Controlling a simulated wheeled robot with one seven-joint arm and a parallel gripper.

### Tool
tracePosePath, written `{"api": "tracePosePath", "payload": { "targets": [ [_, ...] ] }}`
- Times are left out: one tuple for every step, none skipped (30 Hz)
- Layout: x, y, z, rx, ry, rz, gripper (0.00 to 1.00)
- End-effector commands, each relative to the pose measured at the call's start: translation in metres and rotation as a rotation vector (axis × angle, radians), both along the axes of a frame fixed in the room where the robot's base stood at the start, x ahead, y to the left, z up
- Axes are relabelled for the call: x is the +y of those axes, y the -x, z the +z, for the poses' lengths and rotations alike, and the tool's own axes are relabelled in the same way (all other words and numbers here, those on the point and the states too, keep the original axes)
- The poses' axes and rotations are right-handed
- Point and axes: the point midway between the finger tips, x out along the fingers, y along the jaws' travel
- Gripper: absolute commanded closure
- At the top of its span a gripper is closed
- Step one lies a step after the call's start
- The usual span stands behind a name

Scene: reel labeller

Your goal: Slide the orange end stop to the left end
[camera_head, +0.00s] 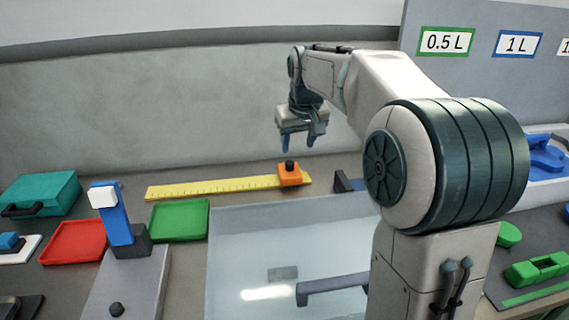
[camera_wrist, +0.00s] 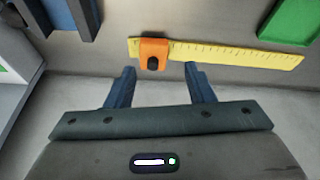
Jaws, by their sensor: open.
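The orange end stop (camera_head: 289,175) sits on the yellow ruler (camera_head: 205,188) near its right end in the head view. A black knob stands on top of the stop. In the wrist view the orange end stop (camera_wrist: 153,50) shows near the left end of the yellow ruler (camera_wrist: 235,55), as that view is turned around. My gripper (camera_head: 303,142) is open and empty, above the stop and apart from it. In the wrist view my gripper's fingertips (camera_wrist: 161,70) point toward the stop, which appears between and beyond them.
A green tray (camera_head: 180,221) and a red tray (camera_head: 75,243) lie in front and left of the ruler. A blue post with a white head (camera_head: 115,215) stands between them. A clear panel with a grey handle (camera_head: 335,287) lies in front. A wall rises behind the ruler.

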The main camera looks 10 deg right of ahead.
Motion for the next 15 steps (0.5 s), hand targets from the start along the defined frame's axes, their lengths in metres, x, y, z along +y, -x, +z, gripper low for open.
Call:
{"api": "tracePosePath", "payload": {
  "targets": [
    [-0.003,-0.020,-0.010,-0.006,-0.010,0.006,0.51],
    [-0.005,-0.030,-0.012,-0.010,-0.014,0.010,0.51],
    [-0.006,-0.042,-0.014,-0.016,-0.021,0.017,0.51],
    [-0.008,-0.050,-0.015,-0.020,-0.026,0.019,0.51],
    [-0.010,-0.058,-0.016,-0.025,-0.030,0.023,0.51],
    [-0.012,-0.067,-0.018,-0.029,-0.036,0.026,0.51],
    [-0.013,-0.072,-0.019,-0.033,-0.039,0.028,0.51],
    [-0.014,-0.077,-0.020,-0.034,-0.043,0.031,0.51],
    [-0.016,-0.082,-0.021,-0.038,-0.046,0.032,0.51],
    [-0.017,-0.085,-0.021,-0.040,-0.048,0.033,0.51],
    [-0.018,-0.088,-0.022,-0.042,-0.051,0.033,0.51],
    [-0.019,-0.090,-0.022,-0.045,-0.052,0.034,0.51],
    [-0.019,-0.092,-0.023,-0.046,-0.053,0.035,0.51],
    [-0.019,-0.093,-0.024,-0.045,-0.054,0.035,0.51],
    [-0.019,-0.095,-0.027,-0.045,-0.055,0.036,0.51]
  ]
}}
